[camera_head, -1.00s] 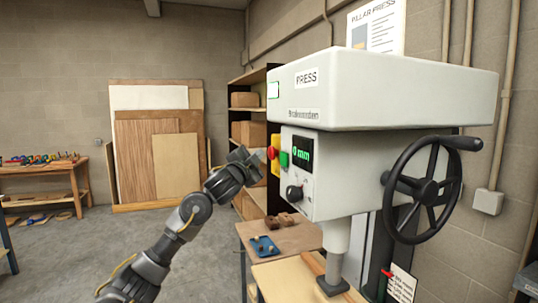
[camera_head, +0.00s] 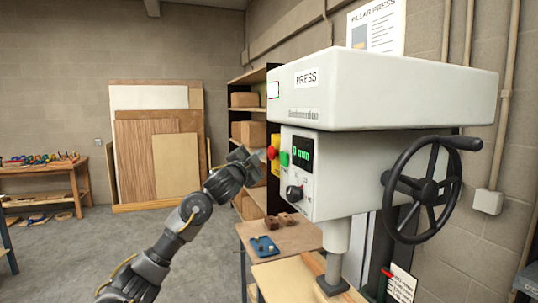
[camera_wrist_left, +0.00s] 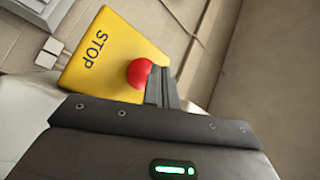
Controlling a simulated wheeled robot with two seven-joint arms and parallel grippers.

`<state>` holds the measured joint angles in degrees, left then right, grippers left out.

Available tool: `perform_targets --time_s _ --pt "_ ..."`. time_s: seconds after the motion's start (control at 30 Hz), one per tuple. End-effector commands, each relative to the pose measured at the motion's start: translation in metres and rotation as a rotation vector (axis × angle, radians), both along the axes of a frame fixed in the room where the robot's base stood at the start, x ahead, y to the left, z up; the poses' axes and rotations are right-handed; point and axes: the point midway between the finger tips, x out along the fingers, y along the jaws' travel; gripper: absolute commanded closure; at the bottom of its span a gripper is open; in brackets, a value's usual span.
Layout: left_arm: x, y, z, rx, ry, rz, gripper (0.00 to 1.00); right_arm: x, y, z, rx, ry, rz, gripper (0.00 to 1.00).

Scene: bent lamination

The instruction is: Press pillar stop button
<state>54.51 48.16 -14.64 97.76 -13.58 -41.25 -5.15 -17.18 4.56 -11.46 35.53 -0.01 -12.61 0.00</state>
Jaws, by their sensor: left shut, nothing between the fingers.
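The red stop button (camera_wrist_left: 139,73) sits on a yellow box (camera_wrist_left: 100,50) marked STOP in the left wrist view. In the left wrist view the shut fingers (camera_wrist_left: 163,85) overlap the button's right edge. I cannot tell whether they touch it. My right gripper is not in view.
A green button (camera_head: 284,159), a green display (camera_head: 302,151) and a black knob (camera_head: 294,192) are on the press front. A black handwheel (camera_head: 425,190) stands at its right. A wooden bench (camera_head: 285,238) with a blue tray (camera_head: 264,246) lies below. Open floor is at left.

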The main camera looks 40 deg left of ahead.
Motion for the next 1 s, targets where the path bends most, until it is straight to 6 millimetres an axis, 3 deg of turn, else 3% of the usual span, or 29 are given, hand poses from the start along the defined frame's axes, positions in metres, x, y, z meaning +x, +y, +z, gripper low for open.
perform_targets --time_s 1.0 --pt "0.0070 -0.0051 0.0001 0.000 0.000 0.000 1.00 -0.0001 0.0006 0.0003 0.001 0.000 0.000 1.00"
